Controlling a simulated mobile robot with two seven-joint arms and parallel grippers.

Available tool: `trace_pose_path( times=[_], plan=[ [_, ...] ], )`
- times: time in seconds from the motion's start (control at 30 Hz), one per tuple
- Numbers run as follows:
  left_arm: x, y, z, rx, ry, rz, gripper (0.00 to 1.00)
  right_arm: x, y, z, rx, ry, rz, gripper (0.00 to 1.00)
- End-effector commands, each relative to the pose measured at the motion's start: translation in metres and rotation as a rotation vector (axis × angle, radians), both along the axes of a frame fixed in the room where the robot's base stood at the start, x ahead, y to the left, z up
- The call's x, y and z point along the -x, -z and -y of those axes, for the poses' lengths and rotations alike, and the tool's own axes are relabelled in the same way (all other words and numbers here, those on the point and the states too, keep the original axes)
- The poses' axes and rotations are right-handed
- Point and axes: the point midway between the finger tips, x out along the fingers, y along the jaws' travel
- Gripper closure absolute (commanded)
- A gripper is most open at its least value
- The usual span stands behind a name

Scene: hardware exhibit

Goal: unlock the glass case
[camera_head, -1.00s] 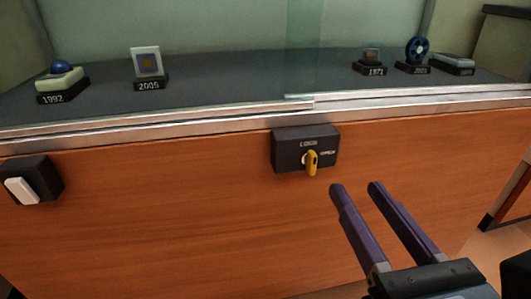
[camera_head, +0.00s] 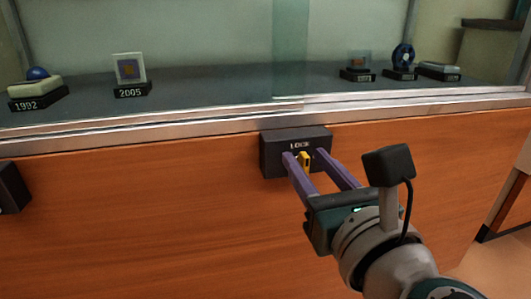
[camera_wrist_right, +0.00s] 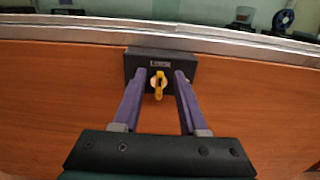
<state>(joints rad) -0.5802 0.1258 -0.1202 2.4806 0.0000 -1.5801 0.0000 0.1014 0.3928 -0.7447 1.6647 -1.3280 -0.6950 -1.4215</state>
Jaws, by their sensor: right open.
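A black lock box (camera_head: 268,158) marked LOCK is fixed to the wooden front of the glass case, below the metal rail. A yellow key (camera_head: 304,160) sits in it; the right wrist view shows the key (camera_wrist_right: 158,84) pointing down from a round keyhole. My right gripper (camera_head: 305,154) is open, with its purple fingers on either side of the key and a gap to each side. In the right wrist view the fingertips (camera_wrist_right: 165,76) overlap the lower part of the lock box. Whether they touch the box I cannot tell. My left gripper is not in view.
The glass panes (camera_head: 200,40) overlap above the lock box, behind a metal rail (camera_head: 180,129). Exhibits such as the 2005 piece (camera_head: 130,75) and a blue wheel-like piece (camera_head: 402,60) stand inside. A dark box (camera_head: 12,188) is on the front at left.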

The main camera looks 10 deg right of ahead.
Motion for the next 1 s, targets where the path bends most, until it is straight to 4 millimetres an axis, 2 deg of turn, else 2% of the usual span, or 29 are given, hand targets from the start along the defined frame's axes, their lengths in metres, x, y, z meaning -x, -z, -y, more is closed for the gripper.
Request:
trace_pose_path(
  times=[0.17, 0.53, 1.0],
  plan=[
    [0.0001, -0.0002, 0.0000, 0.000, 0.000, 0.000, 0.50, 0.0001, -0.0002, 0.0000, 0.000, 0.000, 0.000, 0.59],
    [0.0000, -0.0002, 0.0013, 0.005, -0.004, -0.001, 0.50, 0.0004, 0.0000, 0.0001, -0.001, 0.000, 0.000, 1.00],
    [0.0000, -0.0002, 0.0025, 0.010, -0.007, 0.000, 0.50, 0.0005, 0.0001, 0.0002, -0.002, 0.000, 0.000, 1.00]
  ],
)
